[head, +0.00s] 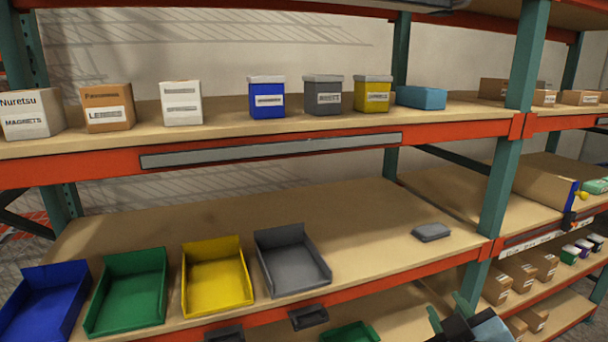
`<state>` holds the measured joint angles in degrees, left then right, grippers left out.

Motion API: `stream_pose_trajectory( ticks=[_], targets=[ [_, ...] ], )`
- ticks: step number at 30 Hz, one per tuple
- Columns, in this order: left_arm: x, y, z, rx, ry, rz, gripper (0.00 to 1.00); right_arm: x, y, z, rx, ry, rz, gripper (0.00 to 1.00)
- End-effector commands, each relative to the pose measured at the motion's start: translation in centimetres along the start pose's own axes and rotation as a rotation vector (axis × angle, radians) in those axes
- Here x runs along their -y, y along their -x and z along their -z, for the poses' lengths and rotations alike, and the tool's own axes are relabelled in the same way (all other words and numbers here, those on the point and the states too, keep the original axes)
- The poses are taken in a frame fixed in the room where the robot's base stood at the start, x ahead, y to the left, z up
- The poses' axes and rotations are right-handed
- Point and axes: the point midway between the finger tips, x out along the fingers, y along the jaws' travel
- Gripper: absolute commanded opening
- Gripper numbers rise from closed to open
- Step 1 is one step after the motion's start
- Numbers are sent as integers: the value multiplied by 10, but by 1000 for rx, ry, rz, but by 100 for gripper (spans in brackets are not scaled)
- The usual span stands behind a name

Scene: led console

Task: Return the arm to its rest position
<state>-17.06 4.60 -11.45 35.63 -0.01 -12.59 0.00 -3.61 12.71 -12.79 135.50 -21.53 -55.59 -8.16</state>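My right gripper (448,308) shows at the bottom right edge, in front of the lower part of the shelf rack. Its two green fingertips stand apart with nothing visible between them, so it looks open and empty. The dark body (472,328) behind the fingers is cut off by the bottom of the picture. My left gripper is not in view.
The middle shelf (330,215) holds blue (45,305), green (128,292), yellow (217,278) and grey (292,262) trays, with a small grey lid-like piece (431,232) to the right. Several boxes line the upper shelf. A green upright (500,185) stands near my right gripper.

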Motion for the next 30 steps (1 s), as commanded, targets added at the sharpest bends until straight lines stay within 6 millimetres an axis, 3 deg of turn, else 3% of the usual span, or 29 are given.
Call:
stream_pose_trajectory(
  ticks=[1, 3, 6, 12, 17, 26, 30],
  targets=[
    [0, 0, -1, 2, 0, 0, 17, 20, 12, -34, 113, -50, 69, 34],
    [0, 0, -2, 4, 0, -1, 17, 45, 33, -75, 265, -117, 158, 34],
    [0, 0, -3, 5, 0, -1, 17, 75, 68, -122, 458, -193, 267, 34],
    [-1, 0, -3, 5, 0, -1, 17, 116, 140, -181, 763, -296, 428, 34],
    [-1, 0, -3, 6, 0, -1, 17, 138, 200, -210, 975, -353, 533, 34],
    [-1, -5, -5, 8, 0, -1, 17, 195, 166, -281, 1003, -340, 545, 34],
    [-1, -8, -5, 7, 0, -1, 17, 230, 158, -328, 1025, -331, 556, 34]
  ],
)
